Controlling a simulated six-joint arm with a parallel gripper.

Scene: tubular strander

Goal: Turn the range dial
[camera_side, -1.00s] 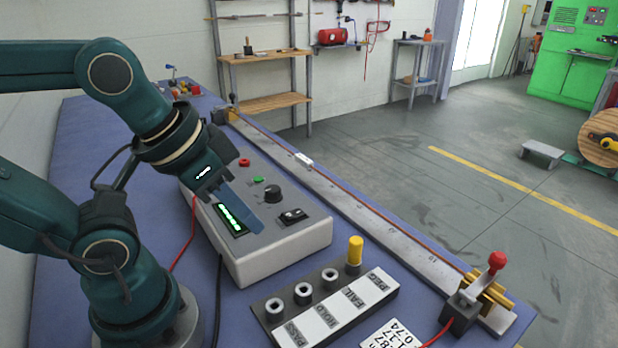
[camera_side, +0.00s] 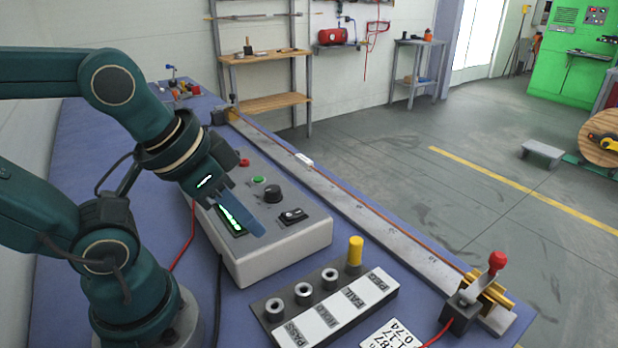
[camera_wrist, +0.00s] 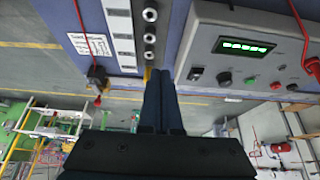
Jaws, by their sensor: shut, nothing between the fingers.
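The range dial is a black round knob (camera_side: 273,193) on the sloped top of the light grey instrument box (camera_side: 285,248). It also shows in the wrist view (camera_wrist: 225,78), right of my fingers. My gripper (camera_side: 259,228) is shut and empty. In the side view its fingers slant down over the box's top, left of and nearer the camera than the dial, apart from it, and partly cover the green-lit display (camera_side: 230,216). In the wrist view the closed fingers (camera_wrist: 160,75) lie left of the box front. I cannot read the dial's setting.
A rocker switch (camera_side: 293,215), green button (camera_side: 259,180) and red button (camera_side: 244,162) sit near the dial. A gauge block with sockets and a yellow peg (camera_side: 355,251) stands in front. A long metal rail (camera_side: 380,228) runs along the bench behind.

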